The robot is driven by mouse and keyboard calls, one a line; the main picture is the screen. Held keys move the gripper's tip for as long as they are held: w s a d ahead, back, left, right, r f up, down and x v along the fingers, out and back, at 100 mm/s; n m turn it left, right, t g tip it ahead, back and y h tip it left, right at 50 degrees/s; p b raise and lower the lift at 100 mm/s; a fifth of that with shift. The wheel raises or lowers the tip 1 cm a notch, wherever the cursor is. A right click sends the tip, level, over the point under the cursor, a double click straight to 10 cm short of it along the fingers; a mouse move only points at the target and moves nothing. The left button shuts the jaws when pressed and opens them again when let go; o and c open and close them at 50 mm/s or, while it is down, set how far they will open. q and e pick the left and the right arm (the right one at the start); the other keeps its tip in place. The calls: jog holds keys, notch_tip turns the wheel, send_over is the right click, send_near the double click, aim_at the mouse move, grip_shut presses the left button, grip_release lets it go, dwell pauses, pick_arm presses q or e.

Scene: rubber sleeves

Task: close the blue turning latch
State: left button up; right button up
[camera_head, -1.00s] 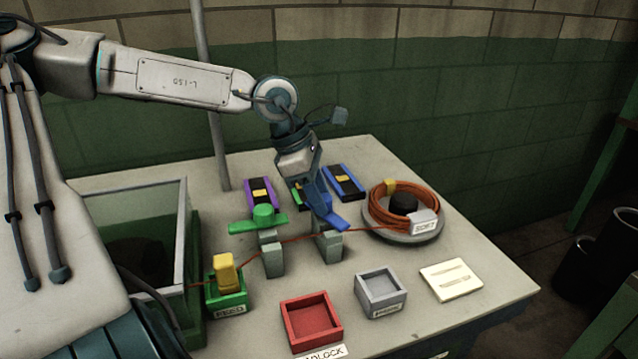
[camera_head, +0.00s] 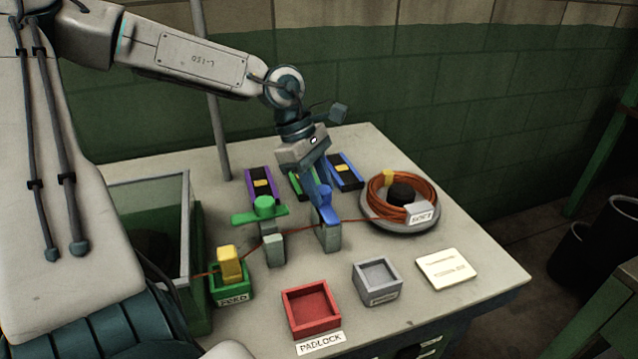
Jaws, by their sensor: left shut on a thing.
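The blue turning latch (camera_head: 327,213) sits on top of the right one of two grey posts (camera_head: 331,238). Its bar now points roughly toward and away from me, and its far part is partly hidden by my gripper. My left gripper (camera_head: 323,190) reaches down from above and is shut on the blue latch. The green latch (camera_head: 262,212) lies crosswise on the left grey post (camera_head: 273,249). An orange cable (camera_head: 294,230) runs past both posts, below the latches. My right gripper is not in view.
A cable coil (camera_head: 378,212) lies on a round holder at the right. Purple and blue blocks (camera_head: 343,172) stand behind the latches. In front are a red tray (camera_head: 311,307), a grey tray (camera_head: 377,281) and a cream plate (camera_head: 446,270). A green holder (camera_head: 232,284) with a yellow piece is at left.

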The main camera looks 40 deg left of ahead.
pick_arm(q)
jog(key=o, duration=1)
jog(key=v, duration=1)
jog(key=shift+r, duration=0.4)
jog(key=shift+a, duration=0.1)
